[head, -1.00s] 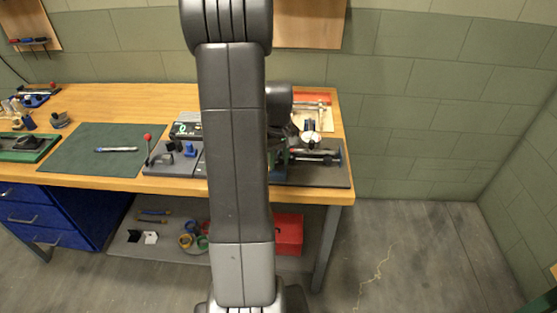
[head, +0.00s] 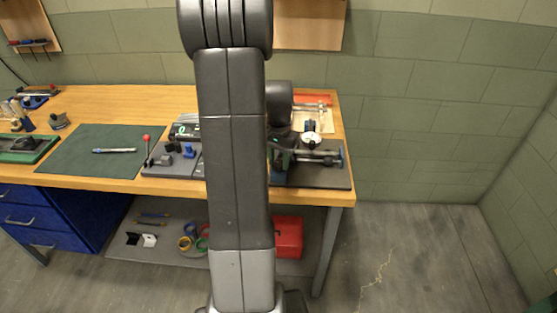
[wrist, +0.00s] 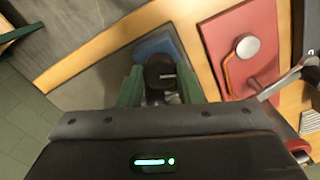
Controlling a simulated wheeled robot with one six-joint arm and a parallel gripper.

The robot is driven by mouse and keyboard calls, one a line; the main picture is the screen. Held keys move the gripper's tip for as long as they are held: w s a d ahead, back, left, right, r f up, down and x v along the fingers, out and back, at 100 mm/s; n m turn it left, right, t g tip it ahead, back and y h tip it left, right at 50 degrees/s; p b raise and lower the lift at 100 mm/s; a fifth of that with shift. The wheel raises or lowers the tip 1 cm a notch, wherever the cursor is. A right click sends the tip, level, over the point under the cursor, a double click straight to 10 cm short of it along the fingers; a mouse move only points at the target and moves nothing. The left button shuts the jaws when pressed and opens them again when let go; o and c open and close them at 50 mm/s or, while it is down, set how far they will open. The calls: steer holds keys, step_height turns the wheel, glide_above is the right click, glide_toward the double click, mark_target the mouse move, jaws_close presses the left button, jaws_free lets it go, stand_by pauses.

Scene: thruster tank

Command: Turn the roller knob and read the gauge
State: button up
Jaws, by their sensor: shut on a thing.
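In the wrist view, my gripper (wrist: 159,92) has its green fingers closed around the black roller knob (wrist: 159,72). A blue part (wrist: 158,45) sits just beyond the knob. In the head view, my arm hides part of the fixture; my gripper (head: 284,152) shows in part at its left end. The round gauge (head: 311,138) has a white face, too small to read.
The fixture stands on a dark mat (head: 315,178) at the bench's right end. A tan board (head: 321,119) lies behind it. To the left are a grey block with a red-tipped lever (head: 146,150) and a green mat (head: 78,157). Floor right of the bench is clear.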

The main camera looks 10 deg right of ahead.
mark_target(278, 162)
steer(key=m, duration=1.1)
steer(key=shift+m+b, duration=0.35)
steer(key=shift+m, duration=0.05)
steer(key=shift+r+m, duration=0.1)
steer(key=shift+m, duration=1.6)
steer(key=shift+w, duration=0.1)
steer(key=o, duration=1)
step_height(278, 162, up, 14)
steer(key=shift+f, duration=0.15)
